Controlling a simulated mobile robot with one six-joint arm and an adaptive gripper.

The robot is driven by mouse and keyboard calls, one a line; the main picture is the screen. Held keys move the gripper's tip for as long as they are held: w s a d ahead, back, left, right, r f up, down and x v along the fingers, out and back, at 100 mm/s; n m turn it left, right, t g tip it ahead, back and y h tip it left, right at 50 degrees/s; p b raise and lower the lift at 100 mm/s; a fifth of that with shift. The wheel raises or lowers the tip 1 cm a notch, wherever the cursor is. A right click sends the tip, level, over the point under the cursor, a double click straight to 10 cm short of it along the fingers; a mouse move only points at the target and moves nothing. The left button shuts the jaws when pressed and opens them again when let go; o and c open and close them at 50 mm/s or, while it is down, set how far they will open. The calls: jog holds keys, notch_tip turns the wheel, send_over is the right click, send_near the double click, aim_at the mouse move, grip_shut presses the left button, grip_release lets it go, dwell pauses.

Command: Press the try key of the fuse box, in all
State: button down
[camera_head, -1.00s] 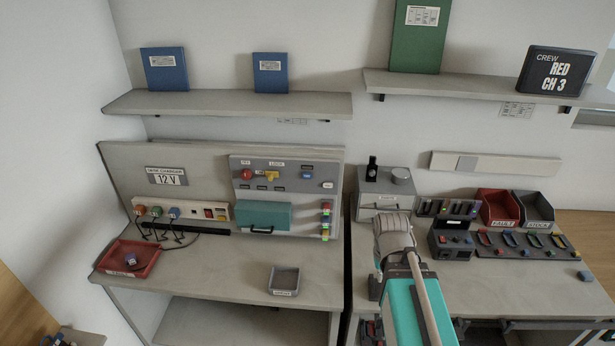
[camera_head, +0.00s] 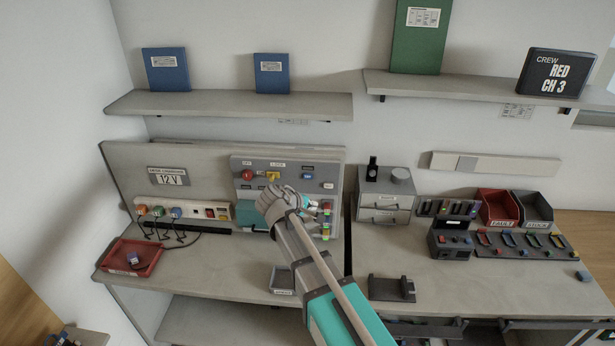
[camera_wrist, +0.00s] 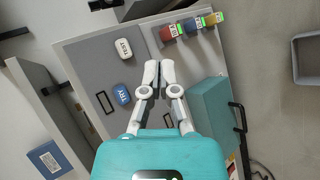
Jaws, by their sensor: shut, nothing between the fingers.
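The fuse box is a grey panel (camera_head: 318,168) standing at the back of the left bench; it also shows tilted in the wrist view (camera_wrist: 85,50). The blue try key (camera_wrist: 122,93) is on its face, and in the head view it is the blue button (camera_head: 307,175) at upper right. A white key marked TEST (camera_wrist: 123,48) is beside it. My gripper (camera_wrist: 158,72) is shut and empty, in front of the panel, to the right of the try key in the wrist view.
The fuse box has a teal cover (camera_wrist: 213,112), a red knob (camera_head: 247,175), a yellow switch (camera_head: 272,176) and coloured fuses (camera_wrist: 190,27). A red tray (camera_head: 150,262) and a grey tray (camera_head: 283,278) are on the bench. The right bench holds drawers and bins.

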jog(key=a, duration=0.1)
jog(key=a+r, duration=0.1)
jog(key=w+a+n+t, duration=0.1)
jog(key=shift+r, duration=0.15)
jog(key=shift+w, duration=0.1)
send_near(312, 180)
jog(key=shift+s+f+x, duration=0.1)
jog(key=shift+s+x, duration=0.05)
jog(key=shift+x, duration=0.7)
jog(key=shift+s+f+x, duration=0.15)
jog(key=shift+x, duration=0.7)
jog(key=shift+s+f+x, duration=0.1)
jog(key=shift+x, duration=0.7)
jog(key=shift+d, duration=0.15)
jog(key=shift+w, duration=0.8)
dwell(0.7)
jog(key=shift+s, duration=0.15)
dwell(0.3)
jog(key=shift+s, duration=0.6)
jog(key=shift+s, duration=0.15)
